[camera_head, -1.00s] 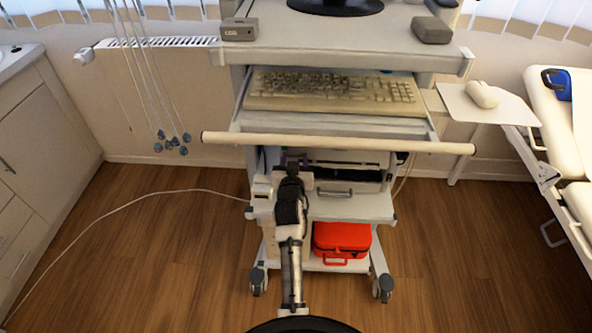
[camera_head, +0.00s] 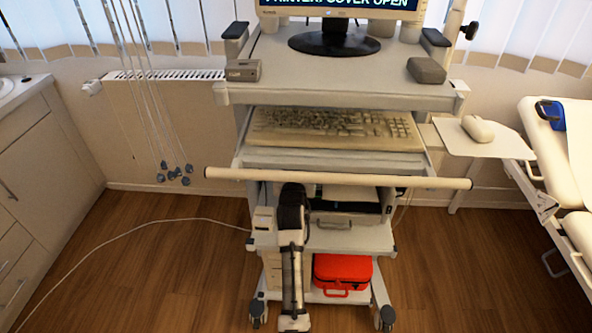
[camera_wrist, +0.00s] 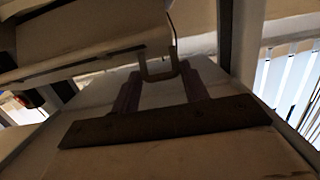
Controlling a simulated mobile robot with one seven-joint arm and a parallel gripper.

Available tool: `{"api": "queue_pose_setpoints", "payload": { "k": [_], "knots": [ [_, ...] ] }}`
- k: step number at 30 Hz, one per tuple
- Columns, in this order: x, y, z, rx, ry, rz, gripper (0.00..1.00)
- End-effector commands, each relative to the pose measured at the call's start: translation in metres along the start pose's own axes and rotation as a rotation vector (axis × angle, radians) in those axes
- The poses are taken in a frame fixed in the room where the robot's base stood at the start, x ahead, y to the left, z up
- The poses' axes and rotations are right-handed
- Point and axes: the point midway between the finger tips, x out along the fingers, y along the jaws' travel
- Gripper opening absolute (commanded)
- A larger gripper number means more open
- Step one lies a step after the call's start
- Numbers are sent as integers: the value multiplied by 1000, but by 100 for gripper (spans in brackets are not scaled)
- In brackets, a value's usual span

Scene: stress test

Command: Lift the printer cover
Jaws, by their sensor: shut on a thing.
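The printer (camera_head: 347,216) sits on the cart's middle shelf, under the keyboard shelf. In the wrist view a pale slab, apparently the printer cover (camera_wrist: 95,38), is tilted at upper left. A small U-shaped handle (camera_wrist: 157,73) at its edge lies between my fingertips. My gripper (camera_wrist: 160,70) is shut on this handle. In the head view my arm stands in front of the printer's left side and my fingers are hidden. The monitor (camera_head: 340,4) above shows "PRINTER: COVER OPEN".
The keyboard shelf (camera_head: 330,158) and the long front bar (camera_head: 400,181) are close above my arm. A red case (camera_head: 343,270) lies on the bottom shelf. A mouse tray (camera_head: 470,137) juts out at right. A cable (camera_head: 130,230) crosses the floor at left.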

Motion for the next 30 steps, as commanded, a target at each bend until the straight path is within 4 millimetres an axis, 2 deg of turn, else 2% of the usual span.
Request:
{"api": "queue_pose_setpoints", "payload": {
  "k": [1,6,7,9,22,26,30],
  "knots": [
    [0,7,-11,0,22,11,4],
    [0,7,-12,0,24,11,4],
    [0,7,-12,0,24,11,48],
    [0,6,-12,1,23,11,57],
    [-6,2,-3,0,8,3,57],
    [-23,2,-2,1,9,3,57],
    [-52,2,0,1,9,3,57]
  ]
}}
